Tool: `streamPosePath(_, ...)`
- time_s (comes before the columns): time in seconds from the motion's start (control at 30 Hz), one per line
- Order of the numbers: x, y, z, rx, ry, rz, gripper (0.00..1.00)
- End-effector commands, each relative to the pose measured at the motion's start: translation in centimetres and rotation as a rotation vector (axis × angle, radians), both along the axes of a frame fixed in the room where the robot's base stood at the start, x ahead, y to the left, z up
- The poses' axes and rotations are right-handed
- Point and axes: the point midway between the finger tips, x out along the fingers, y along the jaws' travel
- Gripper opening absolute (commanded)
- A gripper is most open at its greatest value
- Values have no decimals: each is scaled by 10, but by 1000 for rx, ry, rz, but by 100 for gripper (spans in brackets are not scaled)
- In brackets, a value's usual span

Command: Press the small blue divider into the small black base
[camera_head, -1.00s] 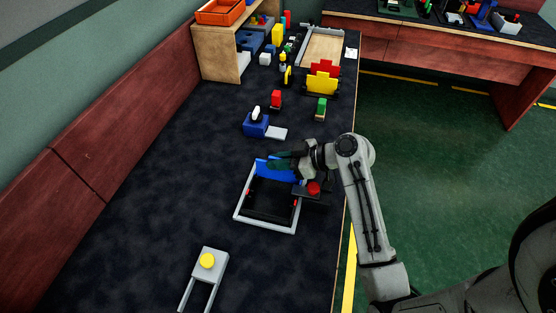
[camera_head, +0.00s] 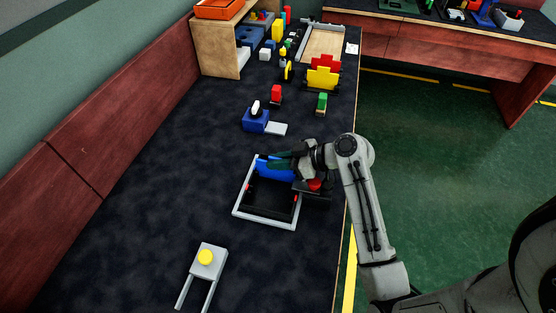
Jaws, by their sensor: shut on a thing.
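The small blue divider (camera_head: 270,170) stands at the far end of a rectangular frame on the dark table. My gripper (camera_head: 283,162) is shut on its upper part, coming in from the right. The small black base (camera_head: 268,212) lies inside the light grey frame (camera_head: 237,208), below and in front of the divider. The gripper and wrist hide the divider's right end. I cannot tell whether the divider's lower edge touches the base.
A blue block with a grey plate (camera_head: 256,121) stands behind the frame. A grey fixture with a yellow knob (camera_head: 206,257) lies in front. A red piece (camera_head: 276,94) and a green piece (camera_head: 322,103) stand farther back. The table's left side is clear.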

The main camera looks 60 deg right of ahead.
Motion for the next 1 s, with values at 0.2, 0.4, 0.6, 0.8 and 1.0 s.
streamPosePath(0.2, 0, 0, -3, 0, 0, 0, 20)
streamPosePath(0.4, 0, 0, -3, 1, 0, 0, 39)
streamPosePath(0.6, 0, 0, -3, 1, 1, 0, 42)
streamPosePath(0.8, -7, -3, 0, 1, 1, -2, 42)
streamPosePath(1.0, -36, -14, 15, 0, -1, -4, 42)
